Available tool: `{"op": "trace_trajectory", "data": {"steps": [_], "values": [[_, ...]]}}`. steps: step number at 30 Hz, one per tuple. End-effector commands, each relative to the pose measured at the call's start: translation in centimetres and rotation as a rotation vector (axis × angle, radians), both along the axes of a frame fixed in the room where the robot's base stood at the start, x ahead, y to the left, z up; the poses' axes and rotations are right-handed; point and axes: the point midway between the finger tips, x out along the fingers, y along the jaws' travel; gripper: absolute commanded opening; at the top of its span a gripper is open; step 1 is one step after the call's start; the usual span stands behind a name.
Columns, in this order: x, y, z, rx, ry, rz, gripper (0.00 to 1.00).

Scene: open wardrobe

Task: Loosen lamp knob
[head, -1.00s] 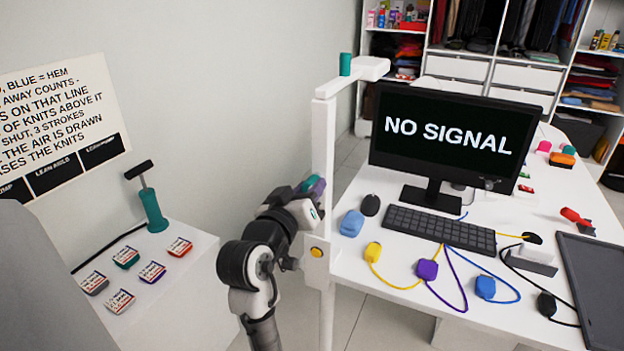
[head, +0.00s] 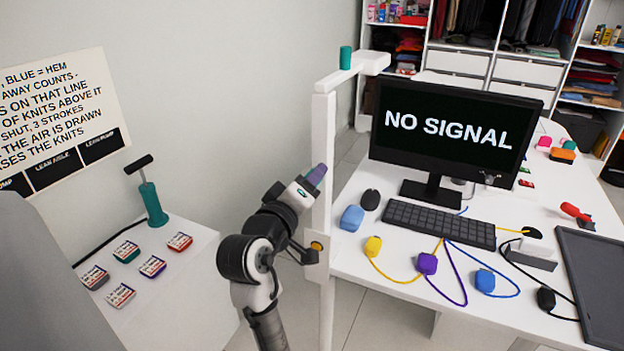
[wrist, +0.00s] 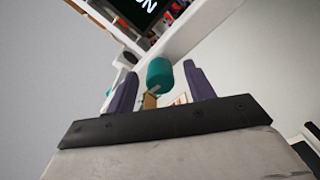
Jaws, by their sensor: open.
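The white lamp post (head: 323,150) stands upright at the table's left edge. A teal cylinder-shaped knob (head: 346,58) sits on top of its short arm. A yellow round knob (head: 317,246) is on the white block lower on the post. My gripper (head: 317,174), with purple fingers, is beside the post, below the teal knob and above the yellow one, tilted up and right. In the wrist view, my open fingers (wrist: 157,90) frame the teal knob (wrist: 159,75), which appears beyond them. No contact is visible.
The white table holds a monitor (head: 443,128), keyboard (head: 440,227) and several coloured blocks with cables. A white side table (head: 190,285) at left carries a teal pump (head: 152,200) and small labelled blocks.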

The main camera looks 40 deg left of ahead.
Motion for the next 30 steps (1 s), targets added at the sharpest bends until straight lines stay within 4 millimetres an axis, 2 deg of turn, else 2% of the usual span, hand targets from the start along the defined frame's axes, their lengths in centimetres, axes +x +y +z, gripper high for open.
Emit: {"op": "trace_trajectory", "data": {"steps": [3,12,30], "values": [[0.00,0.01,-0.01,0.000,0.000,0.000,0.49],[0.00,0.00,-0.17,0.029,0.007,0.000,0.49],[-0.01,0.00,-0.38,0.634,0.152,0.001,0.49]]}}
